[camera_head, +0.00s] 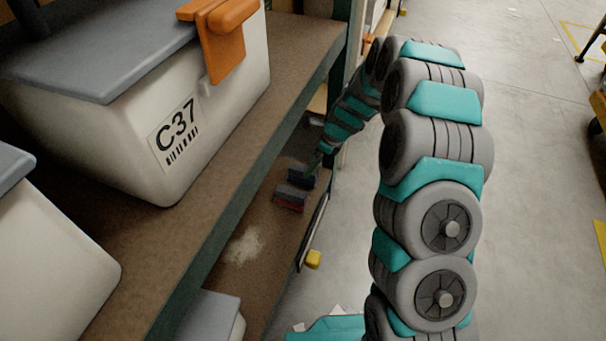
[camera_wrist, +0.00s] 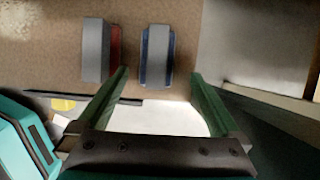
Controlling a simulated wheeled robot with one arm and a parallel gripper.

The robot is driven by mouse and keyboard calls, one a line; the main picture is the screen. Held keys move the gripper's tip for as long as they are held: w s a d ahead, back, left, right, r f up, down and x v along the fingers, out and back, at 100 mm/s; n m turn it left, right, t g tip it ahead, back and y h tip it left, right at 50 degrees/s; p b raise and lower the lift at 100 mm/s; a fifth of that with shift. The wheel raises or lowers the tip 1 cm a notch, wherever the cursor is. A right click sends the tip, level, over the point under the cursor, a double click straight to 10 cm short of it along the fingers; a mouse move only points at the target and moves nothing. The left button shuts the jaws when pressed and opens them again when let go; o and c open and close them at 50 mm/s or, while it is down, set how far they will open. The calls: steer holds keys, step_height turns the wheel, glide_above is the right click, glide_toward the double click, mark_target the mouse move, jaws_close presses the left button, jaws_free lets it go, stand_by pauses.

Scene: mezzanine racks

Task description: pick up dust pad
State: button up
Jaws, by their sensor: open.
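Two small pads lie side by side on the brown lower shelf. One is grey with a red edge (camera_wrist: 97,50), and it also shows in the head view (camera_head: 290,198). The other is grey with a dark blue edge (camera_wrist: 157,55), and it shows in the head view (camera_head: 301,179) just beyond the red one. Which one is the dust pad I cannot tell. My gripper (camera_wrist: 159,74) has its green fingers apart and empty. In the wrist view the blue-edged pad appears between the fingertips, and the red-edged pad is left of the left finger. Contact is not visible.
A pale dusty patch (camera_head: 243,248) marks the lower shelf (camera_head: 275,235). The upper shelf (camera_head: 290,50) overhangs it, carrying a white bin labelled C37 (camera_head: 150,130). A grey-lidded bin (camera_head: 205,318) stands nearer below.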

mark_target(304, 169)
steer(key=x, duration=0.2)
steer(key=b+x, duration=0.1)
steer(key=x, duration=0.4)
steer(key=shift+s+a, duration=0.2)
steer(key=shift+a, duration=0.1)
steer(key=shift+c, duration=0.4)
steer(key=c, duration=1.2)
steer(key=shift+c, duration=0.2)
step_height(304, 169, up, 10)
steer(key=shift+f+p, duration=0.1)
steer(key=shift+p, duration=0.55)
